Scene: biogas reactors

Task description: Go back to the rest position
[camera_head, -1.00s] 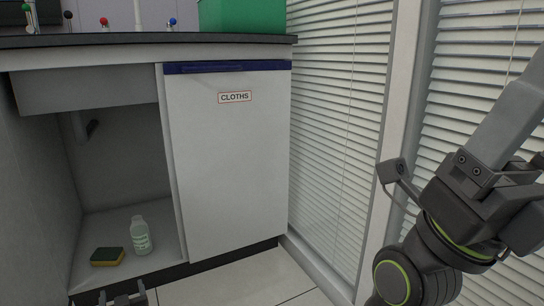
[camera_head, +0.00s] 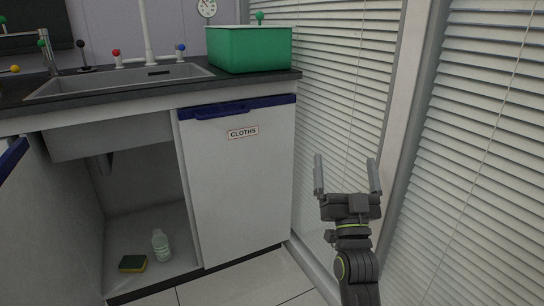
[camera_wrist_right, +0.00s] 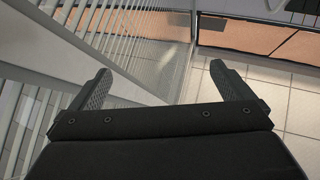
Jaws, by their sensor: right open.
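My right gripper (camera_head: 347,176) is raised at the right of the head view, in front of the window blinds. Its two fingers point up and stand wide apart with nothing between them. My left gripper is not in the head view.
The sink cabinet has a shut door marked CLOTHS (camera_head: 238,175). In its open bay are a sponge (camera_head: 132,263) and a bottle (camera_head: 161,245). A green bin (camera_head: 250,50) stands on the counter beside the sink (camera_head: 118,80). Blinds (camera_head: 460,170) close off the right side.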

